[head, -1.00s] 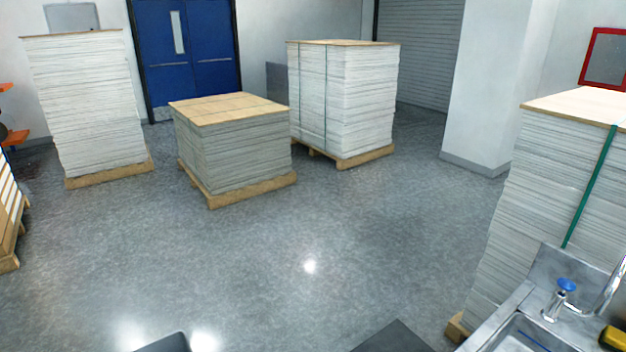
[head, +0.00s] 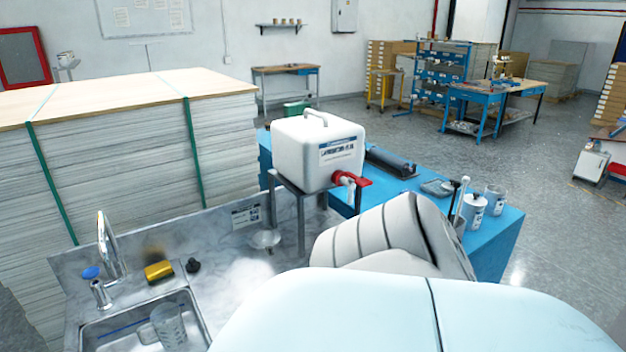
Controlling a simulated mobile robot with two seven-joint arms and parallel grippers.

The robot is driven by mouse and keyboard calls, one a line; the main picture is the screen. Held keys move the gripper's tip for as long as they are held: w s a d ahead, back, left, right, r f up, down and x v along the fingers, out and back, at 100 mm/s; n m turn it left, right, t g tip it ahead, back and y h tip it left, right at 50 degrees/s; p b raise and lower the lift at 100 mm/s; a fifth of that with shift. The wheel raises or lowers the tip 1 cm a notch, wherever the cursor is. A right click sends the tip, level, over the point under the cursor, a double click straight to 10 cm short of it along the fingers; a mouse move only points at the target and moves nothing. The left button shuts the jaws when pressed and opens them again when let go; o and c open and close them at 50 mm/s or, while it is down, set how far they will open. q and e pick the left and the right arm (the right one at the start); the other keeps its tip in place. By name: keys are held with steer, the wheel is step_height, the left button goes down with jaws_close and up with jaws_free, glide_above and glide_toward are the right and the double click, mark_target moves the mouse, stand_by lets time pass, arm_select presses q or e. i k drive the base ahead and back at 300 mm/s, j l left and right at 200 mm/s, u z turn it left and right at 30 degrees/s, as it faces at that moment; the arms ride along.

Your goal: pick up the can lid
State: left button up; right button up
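Two small labelled cans stand on a blue-covered table (head: 505,235) right of centre: a nearer can (head: 475,208) and a farther can (head: 495,198). They are small in the view, and I cannot make out a separate can lid or tell whether either can has one on. A large white rounded shape, probably part of my own arm, fills the bottom centre and hides the near part of the table. Neither of my grippers is in view.
A white container with a red tap (head: 318,150) stands on a metal stand beside a steel sink (head: 145,330) holding a clear jug (head: 168,325). A tall strapped paper stack (head: 120,150) blocks the left. A dark roller (head: 390,162) lies on the blue table. Floor at right (head: 560,230) is open.

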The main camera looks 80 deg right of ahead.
mark_target(449, 186)
steer(key=z, duration=3.7)
steer(key=i+l+z, duration=0.4)
steer(key=i+z, duration=0.2)
steer(key=i, duration=0.2)
steer(key=i+z, duration=0.25)
steer(key=i, duration=0.15)
steer(key=i+l, duration=0.1)
steer(key=i, duration=2.05)
steer(key=i+l, duration=0.15)
steer(key=i, duration=0.95)
